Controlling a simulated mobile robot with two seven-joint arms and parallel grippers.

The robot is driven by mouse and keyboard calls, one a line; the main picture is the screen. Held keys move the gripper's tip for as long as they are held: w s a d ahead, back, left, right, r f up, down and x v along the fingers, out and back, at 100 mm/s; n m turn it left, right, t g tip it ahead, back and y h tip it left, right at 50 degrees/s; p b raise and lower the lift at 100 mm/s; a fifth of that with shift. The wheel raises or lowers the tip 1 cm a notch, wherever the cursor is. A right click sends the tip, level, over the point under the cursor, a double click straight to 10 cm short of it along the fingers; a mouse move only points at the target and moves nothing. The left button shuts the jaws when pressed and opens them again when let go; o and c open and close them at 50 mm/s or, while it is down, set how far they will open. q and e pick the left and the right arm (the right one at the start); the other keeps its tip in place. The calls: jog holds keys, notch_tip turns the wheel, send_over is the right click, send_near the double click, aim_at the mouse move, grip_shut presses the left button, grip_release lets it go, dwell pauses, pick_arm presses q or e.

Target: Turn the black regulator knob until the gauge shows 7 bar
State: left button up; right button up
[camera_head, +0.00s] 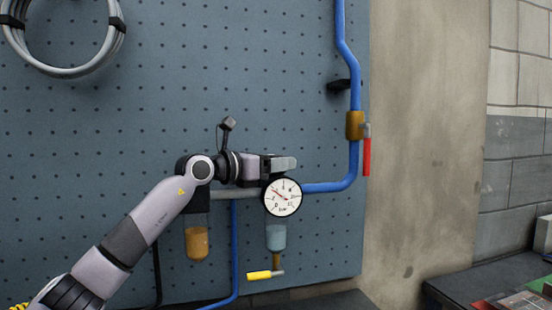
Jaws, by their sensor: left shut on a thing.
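The round white gauge (282,198) with a black rim faces me on the pegboard, low in the middle of the head view. Its needle looks to point to the upper left; the numbers are too small to read surely. My left gripper (283,164) is just above the gauge, at the top of the regulator, shut on the black regulator knob. The fingers hide nearly all of the knob. My left arm reaches in from the lower left. My right gripper is out of view.
A blue pipe (328,187) runs right from the regulator and up past a brass valve with a red lever (367,156). An amber bowl (197,243) hangs left, a clear bowl (276,237) below the gauge, with a yellow-handled valve (259,275) under it.

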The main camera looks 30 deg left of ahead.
pick_arm(q)
jog(key=shift+m+h, duration=0.3)
jog(key=shift+h, duration=0.1)
jog(key=o, duration=0.9)
jog(key=shift+o, duration=0.2)
jog(key=shift+r, duration=0.1)
notch_tip(320, 180, up, 20)
jog(key=p, duration=0.2)
